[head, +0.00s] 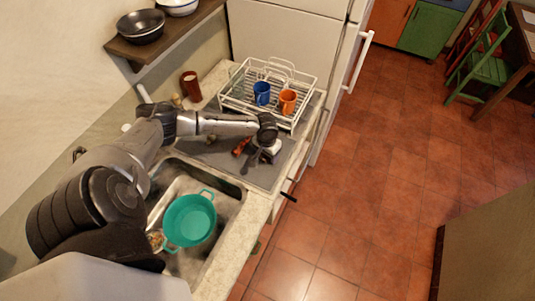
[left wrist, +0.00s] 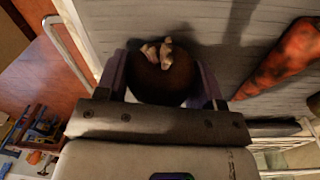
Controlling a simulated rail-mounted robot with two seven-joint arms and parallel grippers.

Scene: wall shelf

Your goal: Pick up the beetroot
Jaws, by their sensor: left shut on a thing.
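The beetroot (left wrist: 160,82) is a dark brown round root with pale cut stems, in the upper middle of the left wrist view. My left gripper (left wrist: 160,88) is shut on it, with one finger on each side. In the head view my left gripper (head: 266,156) is low over the grey mat on the counter, between sink and dish rack. The beetroot is too small and dark there to make out clearly. Whether it still touches the mat I cannot tell. My right gripper is not in view.
An orange carrot (head: 241,147) lies on the grey mat (head: 215,158) left of the gripper. Behind stands a white dish rack (head: 238,100) with a blue mug (head: 262,93) and an orange mug (head: 288,101). A teal colander (head: 190,221) sits in the sink.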

